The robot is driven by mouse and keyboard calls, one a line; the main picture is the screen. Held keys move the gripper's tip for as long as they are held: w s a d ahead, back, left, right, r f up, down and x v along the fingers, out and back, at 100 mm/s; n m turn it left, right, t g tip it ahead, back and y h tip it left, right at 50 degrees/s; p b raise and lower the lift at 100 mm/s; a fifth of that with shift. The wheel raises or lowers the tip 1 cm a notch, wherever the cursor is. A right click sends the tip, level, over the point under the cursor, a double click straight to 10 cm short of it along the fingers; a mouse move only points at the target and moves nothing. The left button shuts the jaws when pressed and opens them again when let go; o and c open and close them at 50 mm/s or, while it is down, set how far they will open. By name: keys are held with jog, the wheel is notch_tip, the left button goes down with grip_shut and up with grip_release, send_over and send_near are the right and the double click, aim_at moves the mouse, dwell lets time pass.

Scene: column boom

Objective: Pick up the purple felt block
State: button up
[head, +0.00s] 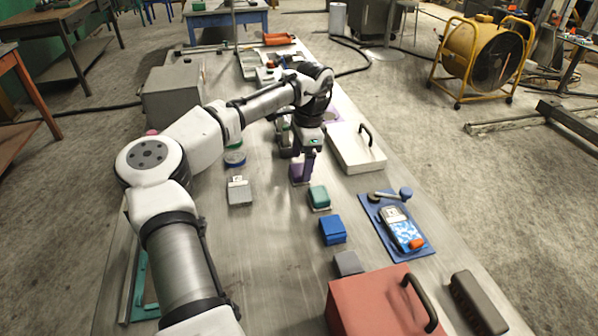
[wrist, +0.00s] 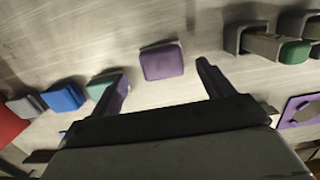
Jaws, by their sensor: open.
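The purple felt block (wrist: 162,62) lies flat on the metal bench top. In the wrist view it is ahead of my gripper (wrist: 162,69), roughly between the lines of the two fingers and just beyond their tips. The fingers are spread wide with nothing held between them. In the head view my gripper (head: 300,163) points down over the bench, and purple (head: 299,174) shows at its fingers. The gripper partly hides the block there, so the exact gap between them is unclear.
A teal block (head: 319,196), a blue block (head: 332,230) and a dark grey block (head: 348,263) line up nearer the red box (head: 380,303). A cream handled box (head: 350,155) stands close on the right.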

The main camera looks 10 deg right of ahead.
aim_at(300, 169)
jog(key=shift+w+a+f, duration=0.1)
jog(key=shift+a+f, duration=0.1)
jog(key=shift+f, duration=1.4)
jog(key=c, duration=1.1)
jog(key=shift+r, duration=0.1)
notch_tip(300, 169, up, 20)
jog(key=shift+b, duration=0.35)
jog(key=o, duration=0.4)
jog(key=shift+c, duration=1.3)
